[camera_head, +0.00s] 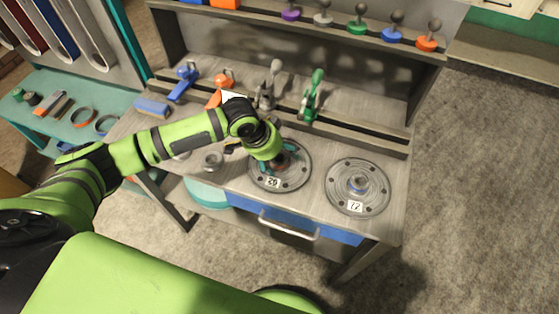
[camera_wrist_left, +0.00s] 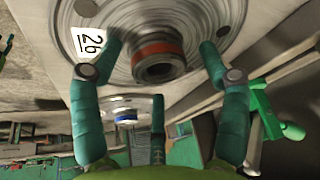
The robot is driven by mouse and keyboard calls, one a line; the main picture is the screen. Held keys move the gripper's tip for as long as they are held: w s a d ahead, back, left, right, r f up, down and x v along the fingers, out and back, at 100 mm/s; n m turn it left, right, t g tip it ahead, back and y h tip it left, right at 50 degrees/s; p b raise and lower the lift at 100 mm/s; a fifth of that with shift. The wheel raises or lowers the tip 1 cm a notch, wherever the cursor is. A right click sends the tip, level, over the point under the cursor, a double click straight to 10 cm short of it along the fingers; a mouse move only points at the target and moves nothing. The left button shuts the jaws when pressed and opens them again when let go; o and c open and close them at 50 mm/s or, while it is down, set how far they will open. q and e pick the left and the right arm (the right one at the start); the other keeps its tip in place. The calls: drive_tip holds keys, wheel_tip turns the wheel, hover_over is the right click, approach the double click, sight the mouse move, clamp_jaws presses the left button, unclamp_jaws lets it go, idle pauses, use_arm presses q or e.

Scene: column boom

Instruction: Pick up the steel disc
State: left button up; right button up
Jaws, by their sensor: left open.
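Two grey steel discs with bolt holes and raised hubs lie flat on the workbench. The left disc (camera_head: 300,179) bears a white number label and is partly hidden by my left gripper. In the left wrist view this disc (camera_wrist_left: 158,66) shows a red ring around its hub and a label that reads like 26. The right disc (camera_head: 376,196) has a blue ring and another label; it also shows in the left wrist view (camera_wrist_left: 126,107). My left gripper (camera_head: 284,160) is over the left disc, its teal fingers (camera_wrist_left: 159,46) open and spread around the hub. Finger contact is unclear.
The grey workbench (camera_head: 237,176) has a slotted rail with toggle clamps behind the discs, including a green clamp (camera_head: 313,95). Coloured knobs line the upper shelf. A blue drawer (camera_head: 335,233) with a handle is in front. A teal side table (camera_head: 35,110) stands left.

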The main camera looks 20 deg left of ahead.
use_arm(q)
drive_tip(key=shift+c, duration=0.5)
clamp_jaws()
drive_tip(key=shift+w+r, duration=0.15)
drive_tip(key=shift+w, duration=0.05)
drive_tip(key=shift+r, duration=0.1)
drive_tip(key=shift+r, duration=0.5)
drive_tip(key=r, duration=0.1)
drive_tip(key=d+r+b, duration=0.1)
drive_tip(key=r, duration=0.1)
drive_tip(key=shift+s+r, duration=0.1)
drive_tip(key=s+d+r+b, duration=0.2)
drive_tip(key=d+r, duration=0.4)
drive_tip(key=d, duration=0.4)
drive_tip(key=shift+s+d+r+b, duration=0.2)
drive_tip(key=shift+s+r+b, duration=0.1)
